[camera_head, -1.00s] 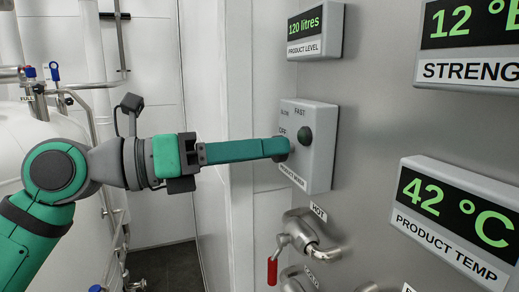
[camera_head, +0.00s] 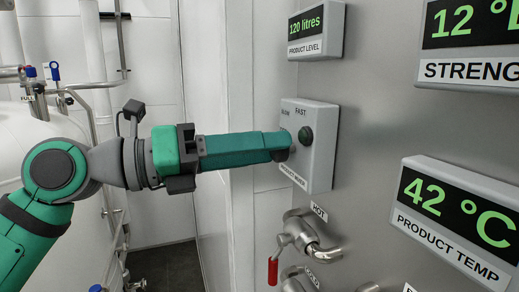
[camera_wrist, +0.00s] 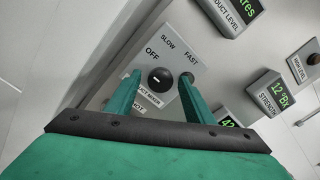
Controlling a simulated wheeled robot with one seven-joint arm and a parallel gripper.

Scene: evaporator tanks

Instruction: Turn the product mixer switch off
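The product mixer switch is a round black knob (camera_wrist: 160,79) on a grey box (camera_head: 321,165) on the steel panel. In the wrist view OFF, SLOW and FAST are printed around it. A pale mark shows on the left side of the knob's face; I cannot tell exactly which label it points to. My gripper (camera_wrist: 159,76) is open, with one green finger on each side of the knob. I cannot tell whether either finger touches it. In the head view the fingers reach the box and hide the OFF label and most of the knob.
The product level display (camera_head: 316,33) is above the box. The hot valve with its red handle (camera_head: 273,271) is below. The product temp display (camera_head: 456,222) and strength display (camera_head: 475,43) are to the right. A white tank (camera_head: 35,140) stands at the left.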

